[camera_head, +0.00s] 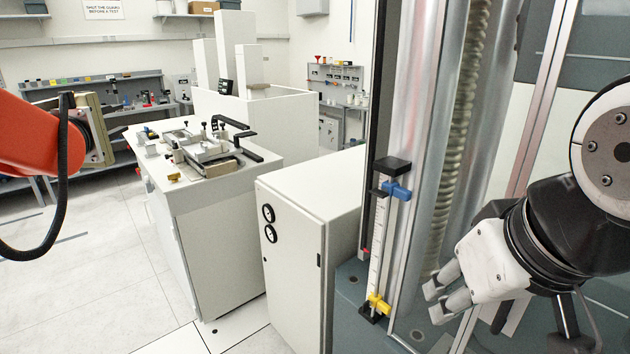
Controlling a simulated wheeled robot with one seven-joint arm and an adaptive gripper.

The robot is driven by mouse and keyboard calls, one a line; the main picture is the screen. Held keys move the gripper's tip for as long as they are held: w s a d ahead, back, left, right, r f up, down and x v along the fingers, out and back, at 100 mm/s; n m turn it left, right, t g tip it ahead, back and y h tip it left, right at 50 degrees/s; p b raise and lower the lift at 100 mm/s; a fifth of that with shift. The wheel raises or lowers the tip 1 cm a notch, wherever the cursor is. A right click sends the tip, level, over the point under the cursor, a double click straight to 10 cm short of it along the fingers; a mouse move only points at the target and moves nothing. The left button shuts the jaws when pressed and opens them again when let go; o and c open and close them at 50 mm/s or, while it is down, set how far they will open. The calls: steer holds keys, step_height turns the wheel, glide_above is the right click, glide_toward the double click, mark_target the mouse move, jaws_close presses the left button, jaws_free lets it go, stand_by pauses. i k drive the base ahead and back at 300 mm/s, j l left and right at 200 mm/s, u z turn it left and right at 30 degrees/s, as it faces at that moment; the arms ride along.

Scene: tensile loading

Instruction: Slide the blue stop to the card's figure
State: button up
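The blue stop (397,190) sits near the top of an upright white scale (378,245) with black end blocks, on the left side of the machine's column. A yellow stop (379,304) sits near the bottom of the same scale. A small red mark shows at the scale's left edge, below its middle. My gripper (438,294) is to the right of the scale and well below the blue stop, pointing left. Its fingers are apart, with nothing between them, and it touches neither stop. I cannot make out a card with a figure, and the scale's numbers are too small to read.
The machine's silver column and ribbed screw (466,110) stand just behind my gripper. A white cabinet (305,225) stands left of the scale. A bench with clamps (215,150) is farther left. An orange arm (38,140) juts in at the left edge.

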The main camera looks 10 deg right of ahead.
mark_target(394, 190)
steer(key=i+j+z, duration=0.1)
steer(key=j+z, duration=0.25)
steer(key=j, duration=0.15)
steer(key=j+z, duration=0.35)
steer(key=j, duration=0.15)
steer(key=i, duration=0.05)
